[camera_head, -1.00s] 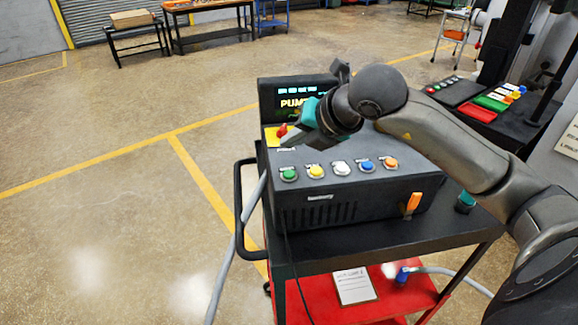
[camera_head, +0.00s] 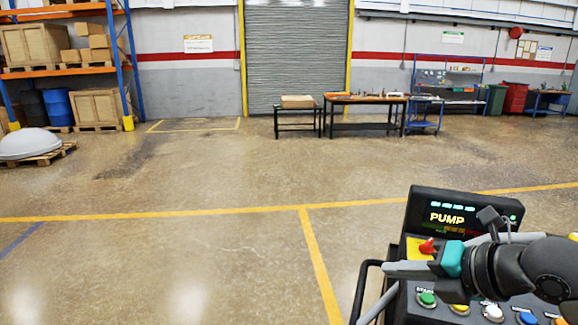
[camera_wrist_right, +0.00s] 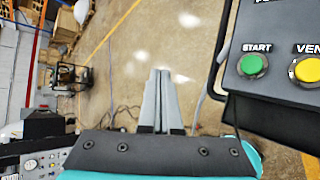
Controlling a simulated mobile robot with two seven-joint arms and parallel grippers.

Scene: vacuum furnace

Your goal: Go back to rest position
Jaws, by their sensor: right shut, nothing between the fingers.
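My right gripper (camera_head: 408,269) comes in from the right in the head view, over the left side of the pump control box (camera_head: 455,203). Its grey fingers are together with nothing between them; they also show in the right wrist view (camera_wrist_right: 158,100). The box's screen reads PUMP. A red switch (camera_head: 428,246) on a yellow plate sits just behind the gripper. The green START button (camera_head: 427,299) lies in front of it and also shows in the right wrist view (camera_wrist_right: 252,65). My left gripper is not in view.
The cart's black handle (camera_head: 366,285) stands left of the box. The floor (camera_head: 180,260) to the left is open. Far back are a workbench (camera_head: 365,99), a small table (camera_head: 297,108), a roller door (camera_head: 297,55) and a blue-orange rack (camera_head: 120,60) with crates.

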